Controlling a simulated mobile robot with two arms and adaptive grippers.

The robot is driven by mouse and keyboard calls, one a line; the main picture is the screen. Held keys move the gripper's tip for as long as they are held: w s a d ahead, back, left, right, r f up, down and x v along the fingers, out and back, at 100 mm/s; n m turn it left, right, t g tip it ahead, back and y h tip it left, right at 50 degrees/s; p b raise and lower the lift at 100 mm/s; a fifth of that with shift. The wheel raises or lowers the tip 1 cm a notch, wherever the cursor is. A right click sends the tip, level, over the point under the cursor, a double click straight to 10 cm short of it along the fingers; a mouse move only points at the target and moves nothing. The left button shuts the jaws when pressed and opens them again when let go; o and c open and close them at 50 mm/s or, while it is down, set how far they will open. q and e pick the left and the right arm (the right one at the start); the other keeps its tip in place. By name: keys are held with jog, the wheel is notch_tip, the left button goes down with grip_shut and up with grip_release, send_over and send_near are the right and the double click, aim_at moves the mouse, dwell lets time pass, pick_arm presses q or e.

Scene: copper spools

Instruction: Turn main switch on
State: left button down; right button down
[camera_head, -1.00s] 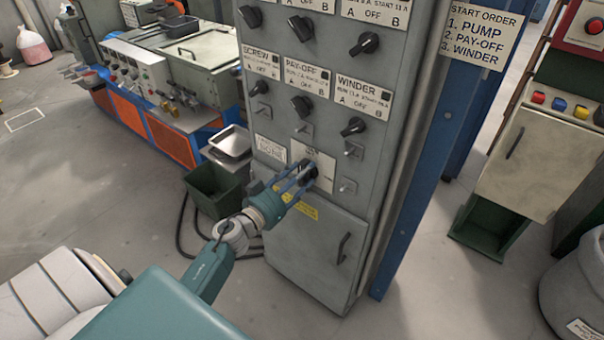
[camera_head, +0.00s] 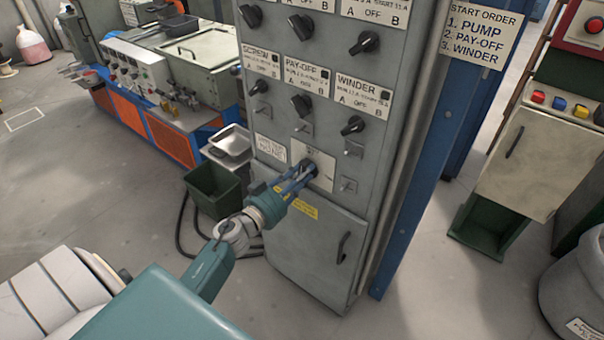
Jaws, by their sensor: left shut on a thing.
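The main switch (camera_head: 312,166) is a dark knob on a white plate (camera_head: 324,178), low on the front of the grey control cabinet (camera_head: 325,240). My left gripper (camera_head: 305,171) reaches in from the lower left and is shut on the knob. Its fingers hide much of the knob, so I cannot read the knob's position. The plate's lettering is too small to read. My right gripper is not in view.
Several black selector knobs labelled SCREW, PAY-OFF and WINDER (camera_head: 353,125) sit above the plate. A cabinet door with a handle (camera_head: 344,247) is below. A green bin (camera_head: 213,190) and black cables lie left. A start-order sign (camera_head: 481,32) hangs at right.

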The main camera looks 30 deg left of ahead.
pick_arm(q)
jog(key=shift+d+f+m+b, duration=0.1)
jog(key=shift+f+m+b, duration=0.5)
jog(key=shift+m, duration=2.15)
jog(key=shift+d+f+m+b, duration=0.1)
jog(key=shift+m+b, duration=0.9)
jog(key=shift+m, duration=1.7)
jog(key=shift+d+f+m+b, duration=0.1)
jog(key=shift+f+m+b, duration=0.5)
jog(key=shift+m, duration=2.15)
jog(key=shift+r, duration=0.25)
jog(key=c, duration=1.4)
grip_release()
jog(key=shift+s, duration=0.1)
jog(key=s, duration=0.8)
jog(key=s+a, duration=0.1)
jog(key=s, duration=0.3)
